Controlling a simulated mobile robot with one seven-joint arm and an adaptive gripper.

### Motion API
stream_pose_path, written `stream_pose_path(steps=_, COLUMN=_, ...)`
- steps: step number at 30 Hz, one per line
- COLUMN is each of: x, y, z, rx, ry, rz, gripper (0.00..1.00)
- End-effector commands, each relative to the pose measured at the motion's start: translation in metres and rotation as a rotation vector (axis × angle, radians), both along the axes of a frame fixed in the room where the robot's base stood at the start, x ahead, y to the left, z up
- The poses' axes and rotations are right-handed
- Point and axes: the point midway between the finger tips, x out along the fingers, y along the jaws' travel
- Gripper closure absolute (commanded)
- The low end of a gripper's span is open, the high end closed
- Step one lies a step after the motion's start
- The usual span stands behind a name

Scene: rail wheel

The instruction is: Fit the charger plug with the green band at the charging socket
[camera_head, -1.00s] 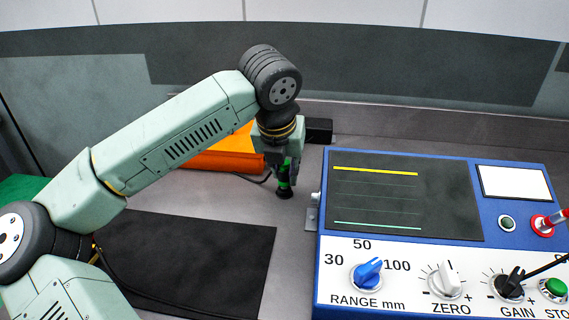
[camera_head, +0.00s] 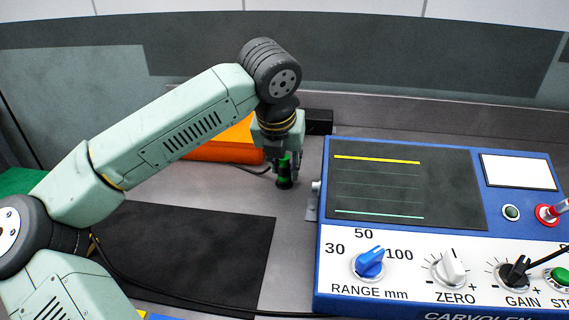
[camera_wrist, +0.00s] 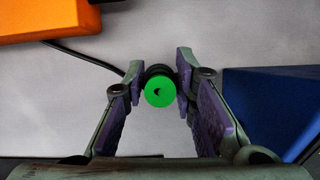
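The charger plug (camera_head: 285,164) stands upright between the fingers of my gripper (camera_head: 283,172). Its green part shows in the head view, with a wider black foot at the bench. In the wrist view the plug (camera_wrist: 160,92) shows a round green top with a small dark mark, and a black ring behind it. The two purple-padded fingertips of my gripper (camera_wrist: 160,78) lie close against either side of that ring. My gripper looks shut on the plug; the exact contact is partly hidden. I cannot make out a charging socket.
An orange box (camera_head: 225,143) stands behind my gripper, with a black block (camera_head: 319,122) beside it. A dark cable runs nearby. A blue instrument (camera_head: 405,190) with knobs stands close on the right. A black mat (camera_head: 200,250) lies in front.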

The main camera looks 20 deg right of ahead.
Motion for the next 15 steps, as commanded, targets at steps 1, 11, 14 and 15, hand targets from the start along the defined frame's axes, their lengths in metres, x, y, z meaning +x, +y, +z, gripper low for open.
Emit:
stream_pose_path(steps=1, x=-0.0001, y=-0.0001, z=0.0001, rx=0.000, ry=0.000, rz=0.000, gripper=0.69)
stream_pose_path(steps=11, x=-0.0002, y=-0.0001, z=0.0001, rx=0.000, ry=0.000, rz=0.000, gripper=0.60)
stream_pose_path(steps=14, x=-0.0002, y=-0.0001, z=0.0007, rx=0.000, ry=0.000, rz=0.000, gripper=0.60)
stream_pose_path(steps=15, x=-0.0002, y=-0.0001, z=0.0019, rx=0.000, ry=0.000, rz=0.000, gripper=0.60)
